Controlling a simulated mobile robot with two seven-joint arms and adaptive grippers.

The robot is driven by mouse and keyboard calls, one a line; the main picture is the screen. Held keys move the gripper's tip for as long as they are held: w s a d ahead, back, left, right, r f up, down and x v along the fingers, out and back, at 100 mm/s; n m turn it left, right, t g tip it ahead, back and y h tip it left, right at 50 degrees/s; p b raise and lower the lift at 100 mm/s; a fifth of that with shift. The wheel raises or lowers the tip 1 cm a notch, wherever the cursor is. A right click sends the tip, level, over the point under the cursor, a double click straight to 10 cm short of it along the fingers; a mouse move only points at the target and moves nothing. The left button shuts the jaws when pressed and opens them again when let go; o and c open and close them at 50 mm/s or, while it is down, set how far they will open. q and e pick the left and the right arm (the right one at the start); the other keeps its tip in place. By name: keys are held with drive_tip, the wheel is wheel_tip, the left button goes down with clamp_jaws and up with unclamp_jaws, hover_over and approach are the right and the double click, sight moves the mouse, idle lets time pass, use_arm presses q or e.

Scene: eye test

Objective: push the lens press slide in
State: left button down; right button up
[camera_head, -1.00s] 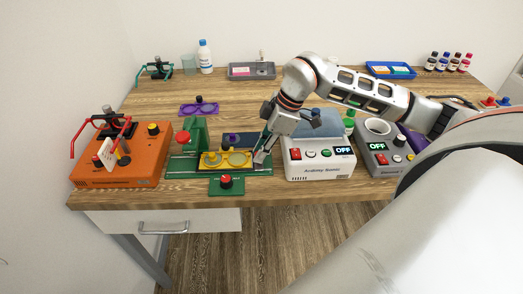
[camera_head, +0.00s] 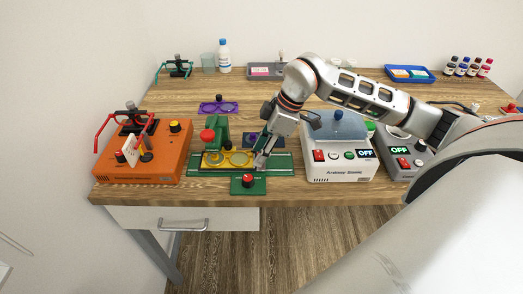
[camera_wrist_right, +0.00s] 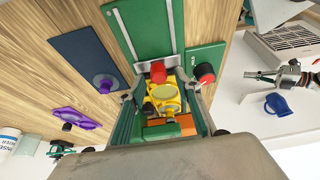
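My right gripper (camera_head: 261,164) is low at the slide's right end. In the right wrist view, the yellow slide (camera_wrist_right: 166,96) shows between the finger sides of my right gripper (camera_wrist_right: 163,72), with a red part (camera_wrist_right: 157,71) near the tips. I cannot tell whether the fingers grip it. My left gripper is not in view.
A green plate with a red knob (camera_head: 248,181) lies just in front of the rail. An orange box (camera_head: 150,160) stands left, a white machine (camera_head: 341,171) right. A dark blue mat (camera_head: 265,141) and purple frame (camera_head: 219,107) lie behind.

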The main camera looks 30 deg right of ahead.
drive_tip(key=shift+s+d, duration=0.1)
drive_tip(key=shift+d, duration=0.05)
drive_tip(key=v, duration=1.2)
idle(0.3)
